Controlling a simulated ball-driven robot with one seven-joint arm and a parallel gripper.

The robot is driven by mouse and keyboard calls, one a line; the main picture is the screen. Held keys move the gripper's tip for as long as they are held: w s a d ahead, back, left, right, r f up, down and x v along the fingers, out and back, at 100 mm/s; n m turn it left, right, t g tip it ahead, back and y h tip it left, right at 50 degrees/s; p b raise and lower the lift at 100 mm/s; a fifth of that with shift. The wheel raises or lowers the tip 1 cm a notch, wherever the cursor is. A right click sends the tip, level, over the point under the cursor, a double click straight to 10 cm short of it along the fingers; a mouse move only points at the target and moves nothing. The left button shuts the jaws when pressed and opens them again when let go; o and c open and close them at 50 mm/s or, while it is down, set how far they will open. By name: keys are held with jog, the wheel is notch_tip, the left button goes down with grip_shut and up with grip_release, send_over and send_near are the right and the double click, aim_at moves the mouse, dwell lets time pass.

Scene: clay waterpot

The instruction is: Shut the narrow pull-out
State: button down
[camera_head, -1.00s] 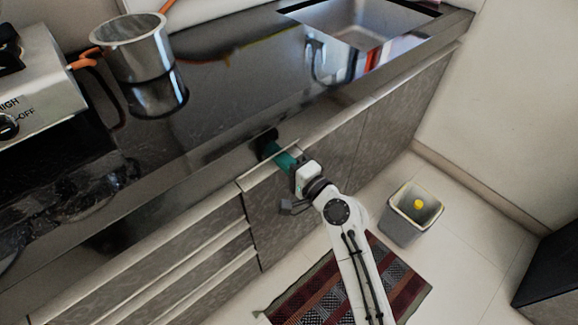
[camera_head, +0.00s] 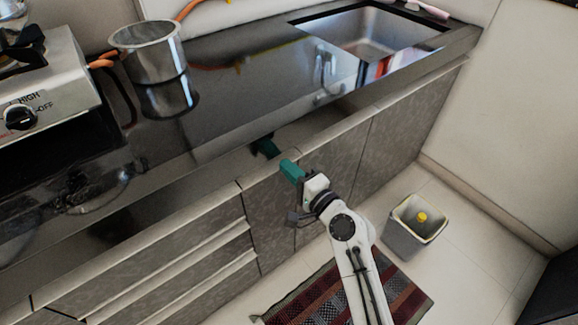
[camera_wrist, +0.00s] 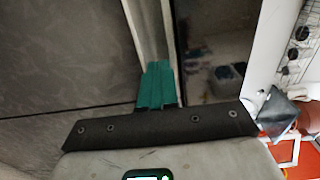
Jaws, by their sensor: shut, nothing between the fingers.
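The narrow pull-out (camera_head: 272,222) has a tall grey textured front, between the drawer stack and the wider door under the counter. Its front looks roughly in line with its neighbours; I cannot tell whether a small gap is left. My gripper (camera_head: 287,168) has teal fingers that are shut and empty. It is at the top of the pull-out front, near its right side, and hides part of that edge. In the wrist view the teal fingers (camera_wrist: 157,84) point along a pale edge strip (camera_wrist: 146,30) beside a grey panel. I cannot tell whether they touch it.
A black counter (camera_head: 225,130) runs above the fronts, with a steel pot (camera_head: 148,55), a stove (camera_head: 45,95) and a sink (camera_head: 375,40). A drawer stack (camera_head: 185,265) is to the left. A grey bin (camera_head: 410,235) and a striped rug (camera_head: 310,300) are on the floor.

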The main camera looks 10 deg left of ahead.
jog(key=v, duration=1)
jog(key=shift+p, duration=0.4)
jog(key=shift+d, duration=0.1)
jog(key=s+d+f+n+g+h, duration=0.2)
jog(key=s+d+f+g+h, duration=0.15)
jog(key=s+d, duration=0.55)
jog(key=s+d+f+n+g+h, duration=0.25)
jog(key=s+d+f+h, duration=0.25)
jog(key=s+d, duration=0.5)
jog(key=s+d+f+n+g+h, duration=0.3)
jog(key=s+d+f+h, duration=0.2)
jog(key=s+d, duration=0.4)
jog(key=s+d+r+g+h+p, duration=0.1)
jog(key=s+d+r+p, duration=0.1)
jog(key=s+d+r, duration=0.15)
notch_tip(320, 180, up, 15)
jog(key=p, duration=1.5)
jog(key=shift+a+r+p, duration=0.25)
jog(key=shift+p, duration=0.1)
